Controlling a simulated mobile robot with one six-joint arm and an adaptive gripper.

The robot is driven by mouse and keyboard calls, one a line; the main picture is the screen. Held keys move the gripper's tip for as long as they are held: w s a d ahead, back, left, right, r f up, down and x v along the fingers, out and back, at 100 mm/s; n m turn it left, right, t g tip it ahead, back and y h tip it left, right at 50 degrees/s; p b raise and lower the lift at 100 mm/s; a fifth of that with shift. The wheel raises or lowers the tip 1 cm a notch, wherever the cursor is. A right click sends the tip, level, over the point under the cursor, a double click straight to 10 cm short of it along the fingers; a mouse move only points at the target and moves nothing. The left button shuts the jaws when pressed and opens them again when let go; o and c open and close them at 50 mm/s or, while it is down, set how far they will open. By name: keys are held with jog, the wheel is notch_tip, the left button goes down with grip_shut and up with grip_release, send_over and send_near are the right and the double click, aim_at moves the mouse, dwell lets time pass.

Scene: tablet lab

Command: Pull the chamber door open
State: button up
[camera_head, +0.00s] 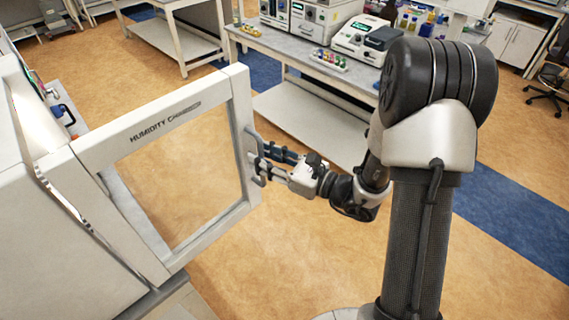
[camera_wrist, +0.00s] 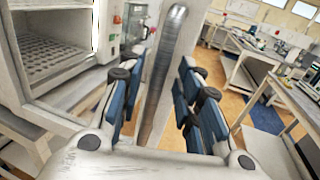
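The white framed chamber door (camera_head: 245,110), marked as a humidity chamber, stands swung out from the chamber body (camera_head: 60,230), with a glass pane in it. Its grey bar handle (camera_head: 257,158) is on the door's outer right edge. My gripper (camera_head: 263,160) reaches it from the right. In the wrist view the handle (camera_wrist: 165,75) runs upright between the blue finger pads of my gripper (camera_wrist: 160,80). The fingers are spread, with a gap visible on the left side of the bar; contact on the right is unclear. The chamber interior (camera_wrist: 50,65) shows a perforated shelf.
A lab bench (camera_head: 300,45) with instruments and a tray of coloured vials (camera_head: 328,60) stands behind the door and my arm. The tan floor (camera_head: 260,270) is clear in front of the door. A blue floor strip (camera_head: 510,230) lies at the right.

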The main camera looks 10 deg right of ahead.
jog(key=v, duration=1)
jog(key=shift+s+d, duration=0.25)
jog(key=shift+a, duration=0.1)
jog(key=s+a+r+n+g+y+b, duration=0.1)
jog(key=s+a+r+n+g, duration=0.2)
jog(key=s+a+n+g, duration=0.5)
jog(key=s+a+f+n+g+h+b, duration=0.25)
jog(key=s+n+g+h, duration=0.25)
jog(key=s+n, duration=0.4)
jog(key=s+d+r+n+t+h+b, duration=0.1)
jog(key=s+d+r+n+t+h, duration=0.1)
jog(key=d+n+t+h, duration=0.3)
jog(key=d+r+n+h, duration=0.1)
jog(key=d+n+h, duration=0.3)
jog(key=shift+s+d+n+t, duration=0.2)
jog(key=shift+s+n+t, duration=0.05)
jog(key=shift+n+t, duration=0.05)
